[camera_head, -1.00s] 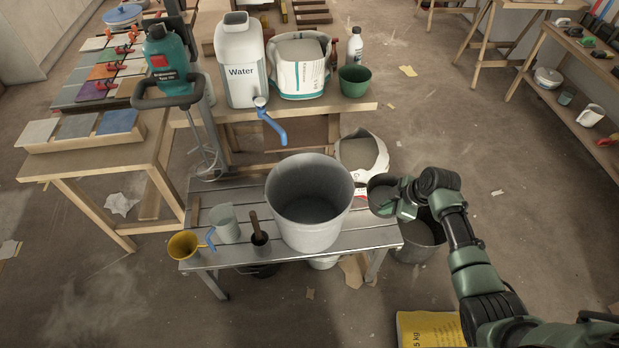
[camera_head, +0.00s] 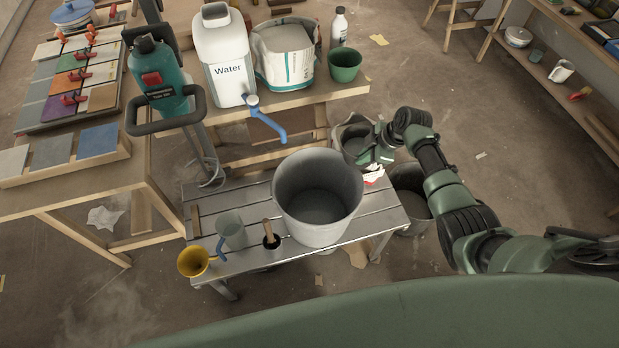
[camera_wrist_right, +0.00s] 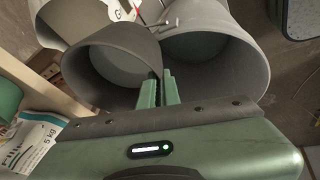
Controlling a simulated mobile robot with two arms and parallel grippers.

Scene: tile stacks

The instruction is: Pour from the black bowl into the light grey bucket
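The black bowl (camera_head: 355,148) is held by my right gripper (camera_head: 377,151), behind and to the right of the light grey bucket. In the right wrist view the two fingers (camera_wrist_right: 160,92) are shut on the rim of the bowl (camera_wrist_right: 92,72), and a grey fill shows inside it. The bowl looks roughly upright, though its exact tilt is hard to tell. The light grey bucket (camera_head: 318,230) stands upright on the slatted metal bench, with a grey layer at its bottom. The bowl is not over its mouth. My left gripper is not in view.
A darker bucket (camera_head: 412,210) is on the floor at right.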

